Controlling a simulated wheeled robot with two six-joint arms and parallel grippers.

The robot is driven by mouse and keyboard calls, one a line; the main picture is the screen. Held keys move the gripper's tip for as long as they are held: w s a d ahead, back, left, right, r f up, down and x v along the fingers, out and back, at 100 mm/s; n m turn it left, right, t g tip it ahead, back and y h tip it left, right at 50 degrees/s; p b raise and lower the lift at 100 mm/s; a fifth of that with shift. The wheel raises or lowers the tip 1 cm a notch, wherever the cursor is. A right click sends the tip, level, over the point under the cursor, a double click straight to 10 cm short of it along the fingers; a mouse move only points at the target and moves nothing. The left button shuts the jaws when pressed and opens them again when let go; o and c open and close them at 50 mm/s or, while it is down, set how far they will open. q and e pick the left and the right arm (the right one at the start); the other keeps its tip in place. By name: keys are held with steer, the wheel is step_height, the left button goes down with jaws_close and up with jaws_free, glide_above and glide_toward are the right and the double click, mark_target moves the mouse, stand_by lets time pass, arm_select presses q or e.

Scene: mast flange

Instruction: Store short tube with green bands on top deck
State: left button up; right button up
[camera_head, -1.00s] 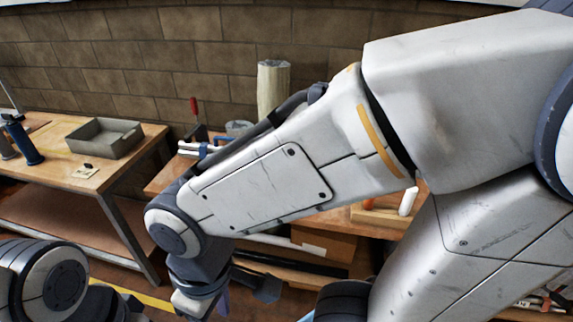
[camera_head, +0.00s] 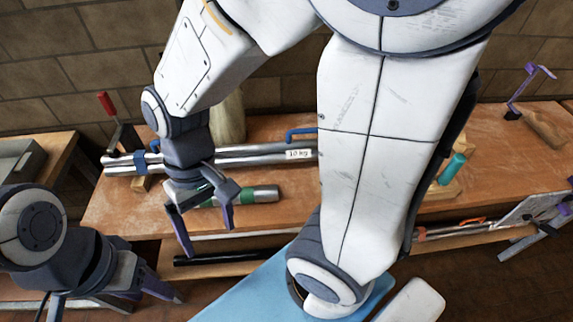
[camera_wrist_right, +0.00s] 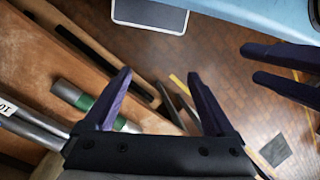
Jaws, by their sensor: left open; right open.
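The short tube with green bands (camera_head: 265,194) lies on the wooden workbench top near its front edge. It is silver and partly hidden by my right gripper (camera_head: 207,240). In the right wrist view the tube (camera_wrist_right: 66,91) shows a green band, and it runs behind one finger. My right gripper (camera_wrist_right: 160,90) is open and empty there, with its fingers beside and above the tube; contact cannot be told. My left gripper (camera_head: 115,298) is open and empty at the lower left, away from the bench. I cannot tell which surface is the top deck.
Long silver tubes (camera_head: 235,157) with a 10 kg label lie behind the short tube. A red-handled tool (camera_head: 108,108) stands at the left. A black bar (camera_head: 220,257) lies on the lower shelf. A light blue flat surface (camera_head: 245,298) is in front of the bench.

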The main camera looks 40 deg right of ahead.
steer(key=w+d+f+m+y+b, duration=0.2)
steer(key=w+d+f+m+y, duration=0.2)
steer(key=w+d+f+m, duration=0.4)
steer(key=m+t+y+b, duration=0.4)
steer(key=m+t, duration=0.5)
steer(key=m, duration=0.8)
glide_toward(252, 194)
steer(key=d, duration=0.1)
steer(key=d+p, duration=0.1)
steer(key=d, duration=0.1)
steer(key=shift+s+r+y, duration=0.1)
steer(key=shift+s+y, duration=0.2)
steer(key=shift+s, duration=0.1)
steer(key=shift+s+d+m, duration=0.15)
steer(key=shift+d+m, duration=0.3)
steer(key=shift+m, duration=0.05)
steer(key=shift+a, duration=0.1)
steer(key=b+x, duration=0.2)
steer(key=x, duration=0.2)
steer(key=b+x, duration=0.2)
steer(key=x, duration=0.2)
steer(key=b+x, duration=0.3)
steer(key=shift+a+f, duration=0.2)
steer(key=shift+f, duration=0.25)
steer(key=shift+w+b+x, duration=0.2)
steer(key=shift+b+x, duration=0.4)
steer(key=shift+x, duration=0.6)
steer(key=shift+r, duration=0.15)
